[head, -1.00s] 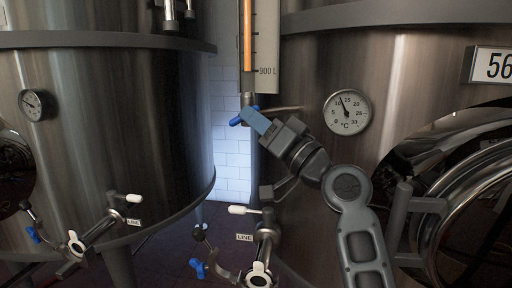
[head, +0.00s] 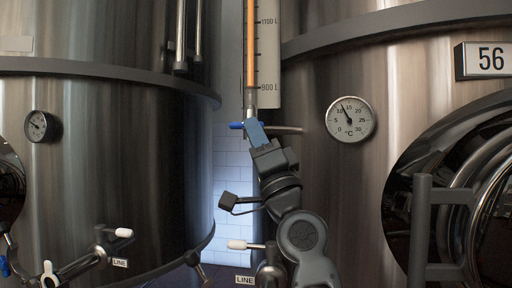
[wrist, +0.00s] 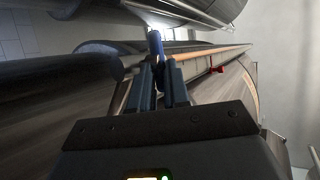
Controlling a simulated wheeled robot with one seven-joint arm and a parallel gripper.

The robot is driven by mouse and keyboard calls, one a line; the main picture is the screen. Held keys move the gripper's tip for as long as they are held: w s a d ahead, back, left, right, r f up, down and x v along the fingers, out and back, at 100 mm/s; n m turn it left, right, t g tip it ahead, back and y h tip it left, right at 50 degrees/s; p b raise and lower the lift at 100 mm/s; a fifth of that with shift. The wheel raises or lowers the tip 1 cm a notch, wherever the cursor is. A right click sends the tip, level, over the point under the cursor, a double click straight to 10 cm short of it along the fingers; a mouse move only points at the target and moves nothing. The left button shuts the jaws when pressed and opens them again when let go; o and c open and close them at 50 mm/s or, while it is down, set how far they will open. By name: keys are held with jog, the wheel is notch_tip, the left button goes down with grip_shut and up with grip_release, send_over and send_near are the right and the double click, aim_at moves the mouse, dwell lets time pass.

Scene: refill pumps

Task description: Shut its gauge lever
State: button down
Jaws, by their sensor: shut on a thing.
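The gauge is a tall sight tube with an orange column and a litre scale (head: 269,55), between the two tanks. Its small blue lever (head: 236,125) is at the foot of the tube and points left, about level, in the head view. My gripper (head: 254,128) is shut on the lever, with the blue end sticking out to the left of the fingers. In the wrist view the blue lever (wrist: 155,42) rises from between the two dark fingers (wrist: 159,78). The fingers hide the lever's inner part and most of the valve.
Tank 56 (head: 320,190) stands close on the right with a dial thermometer (head: 350,119) and a round hatch. Another tank (head: 110,170) stands on the left. White-handled line valves (head: 124,233) stick out low down. A narrow gap with white tiles lies between the tanks.

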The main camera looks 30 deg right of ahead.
jog(key=shift+m, duration=0.3)
jog(key=c, duration=1.1)
grip_release()
jog(key=b+v, duration=0.2)
jog(key=v, duration=0.6)
jog(key=shift+w, duration=0.15)
